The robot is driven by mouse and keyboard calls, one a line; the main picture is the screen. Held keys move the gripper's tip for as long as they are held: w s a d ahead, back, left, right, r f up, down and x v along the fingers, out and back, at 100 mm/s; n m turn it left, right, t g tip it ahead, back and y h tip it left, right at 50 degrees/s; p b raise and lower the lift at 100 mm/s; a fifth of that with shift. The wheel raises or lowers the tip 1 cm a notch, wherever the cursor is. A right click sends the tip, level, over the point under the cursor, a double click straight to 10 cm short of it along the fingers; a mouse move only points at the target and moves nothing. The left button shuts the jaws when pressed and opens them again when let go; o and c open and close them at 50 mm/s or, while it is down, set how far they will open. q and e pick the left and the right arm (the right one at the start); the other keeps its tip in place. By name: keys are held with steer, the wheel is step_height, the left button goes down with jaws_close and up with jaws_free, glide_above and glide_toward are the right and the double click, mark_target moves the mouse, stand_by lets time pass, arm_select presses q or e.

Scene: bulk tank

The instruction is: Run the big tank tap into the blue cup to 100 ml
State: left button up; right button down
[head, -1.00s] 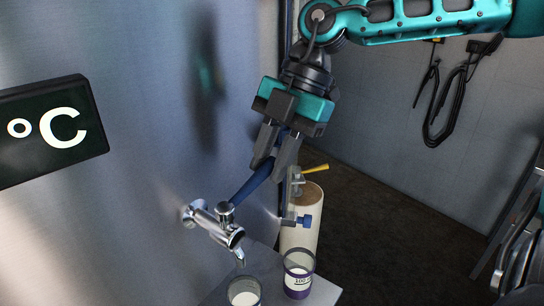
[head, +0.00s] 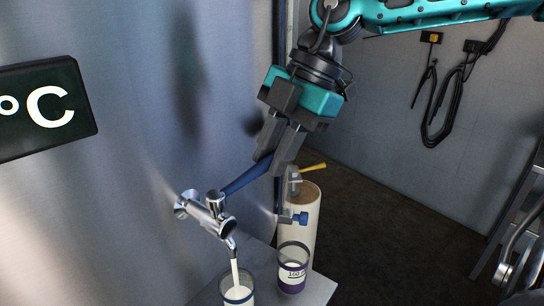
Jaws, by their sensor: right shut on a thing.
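The chrome tank tap (head: 207,213) sticks out of the steel tank wall, with a long blue lever (head: 245,178). My right gripper (head: 271,166) is shut on the outer part of this lever. A white stream (head: 235,271) runs from the spout into the clear cup with a blue band (head: 239,298), which stands right under it. White liquid shows in this cup. The picture's lower edge cuts the cup off, so I cannot read its level. My left gripper is not in view.
A clear cup with a purple band (head: 292,283) and a 100 mark stands right of the blue cup on a grey shelf (head: 318,292). Behind it is a pale cylinder (head: 308,215) with a small valve and yellow lever (head: 313,167). A °C display (head: 45,108) is on the tank wall.

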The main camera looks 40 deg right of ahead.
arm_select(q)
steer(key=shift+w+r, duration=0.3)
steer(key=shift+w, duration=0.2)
arm_select(e)
steer(key=shift+s+f+m, duration=0.25)
steer(key=shift+s+m, duration=0.05)
steer(key=shift+s, duration=0.05)
steer(key=c, duration=1.4)
jaws_free()
steer(key=o, duration=0.4)
steer(key=shift+w+a, duration=0.1)
steer(key=shift+w, duration=0.05)
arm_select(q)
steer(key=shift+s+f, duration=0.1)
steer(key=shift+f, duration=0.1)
arm_select(e)
steer(key=shift+o, duration=0.2)
steer(key=shift+r, duration=0.1)
steer(key=shift+r, duration=0.35)
arm_select(q)
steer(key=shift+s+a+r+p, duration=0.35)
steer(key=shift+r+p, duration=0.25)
steer(key=shift+p, duration=0.6)
arm_select(e)
steer(key=v, duration=1.2)
